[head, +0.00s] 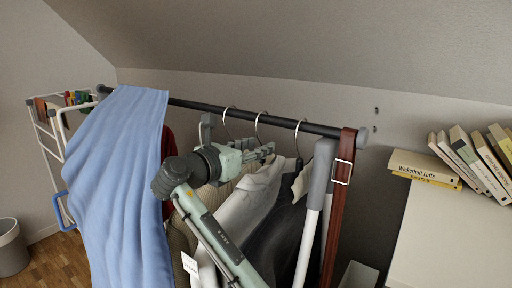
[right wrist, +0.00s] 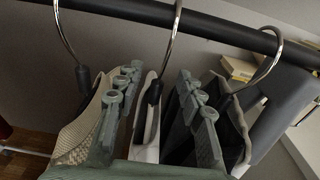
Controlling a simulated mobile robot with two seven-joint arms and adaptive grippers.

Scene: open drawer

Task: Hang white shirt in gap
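The white shirt (head: 243,212) hangs from the black rail (head: 255,118) among other garments, between a beige knit one on its left and a dark one on its right. My right gripper (head: 268,152) is at the shirt's top, just below the rail. In the right wrist view its two fingers (right wrist: 157,80) are spread apart. The middle hanger's black neck and a white strip of shirt (right wrist: 147,152) stand between them, with no clear contact on either side. The hook (right wrist: 175,40) still sits over the rail. My left gripper is not in view.
A beige knit garment (head: 183,240) and dark garment (head: 277,235) hang close on either side. A blue cloth (head: 125,190) drapes over the rail's left part. A brown belt (head: 338,200) hangs near the right end. Books (head: 425,167) lie on a white surface at right.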

